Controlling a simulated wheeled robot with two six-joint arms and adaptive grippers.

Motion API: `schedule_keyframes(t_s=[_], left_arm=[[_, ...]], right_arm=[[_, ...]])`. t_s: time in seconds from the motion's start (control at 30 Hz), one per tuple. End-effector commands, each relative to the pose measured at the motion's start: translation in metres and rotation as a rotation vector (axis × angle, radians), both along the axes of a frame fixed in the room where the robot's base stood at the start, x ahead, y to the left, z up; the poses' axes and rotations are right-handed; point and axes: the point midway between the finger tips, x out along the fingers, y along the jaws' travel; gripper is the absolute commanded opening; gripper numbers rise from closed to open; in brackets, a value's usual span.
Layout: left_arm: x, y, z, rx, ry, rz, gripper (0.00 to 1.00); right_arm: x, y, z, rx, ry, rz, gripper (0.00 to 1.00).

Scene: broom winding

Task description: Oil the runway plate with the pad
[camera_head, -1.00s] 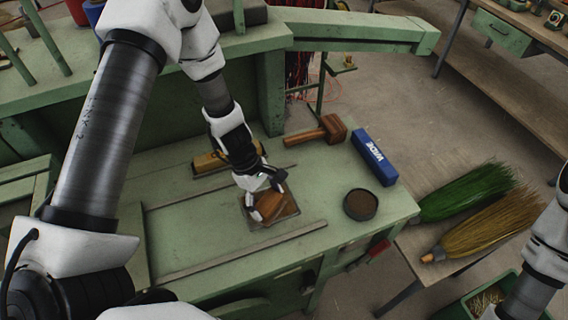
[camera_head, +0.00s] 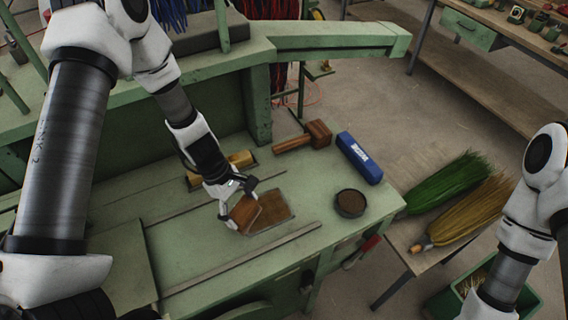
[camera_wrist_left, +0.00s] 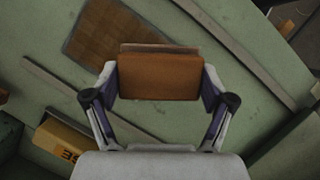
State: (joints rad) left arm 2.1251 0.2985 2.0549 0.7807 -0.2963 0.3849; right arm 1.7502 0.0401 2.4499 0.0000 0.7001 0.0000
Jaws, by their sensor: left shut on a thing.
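My left gripper (camera_head: 237,201) is shut on a brown block-like pad (camera_head: 245,215). The pad (camera_wrist_left: 160,77) fills the space between the fingers in the left wrist view. The runway plate (camera_head: 271,213) is a flat brownish rectangle on the green bench, partly behind the pad in the head view. In the left wrist view the plate (camera_wrist_left: 112,38) lies beyond the pad, up and to the left. The pad is at the plate's left end in the head view; I cannot tell whether it touches. My right gripper is not in view.
On the green bench (camera_head: 190,245) are a round dark tin (camera_head: 350,203), a blue box (camera_head: 359,158), a wooden mallet (camera_head: 304,138) and a yellow box (camera_head: 238,161). Thin rails flank the plate. Green (camera_head: 447,183) and straw (camera_head: 474,211) broom heads lie on a side table.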

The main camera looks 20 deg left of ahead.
Motion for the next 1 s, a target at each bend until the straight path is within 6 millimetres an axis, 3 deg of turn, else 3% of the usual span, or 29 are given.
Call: schedule_keyframes(t_s=[0.03, 0.4, 1.0], left_arm=[[0.0, 0.0, 0.01, 0.0, 0.0, 0.0, 0.55], [-0.002, 0.0, 0.04, -0.001, 0.0, -0.004, 0.55], [-0.002, 0.0, 0.042, -0.001, 0.0, -0.004, 0.55]], right_arm=[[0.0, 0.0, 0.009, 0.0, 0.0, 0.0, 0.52], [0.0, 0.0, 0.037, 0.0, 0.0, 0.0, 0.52], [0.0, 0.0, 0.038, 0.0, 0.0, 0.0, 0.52]])
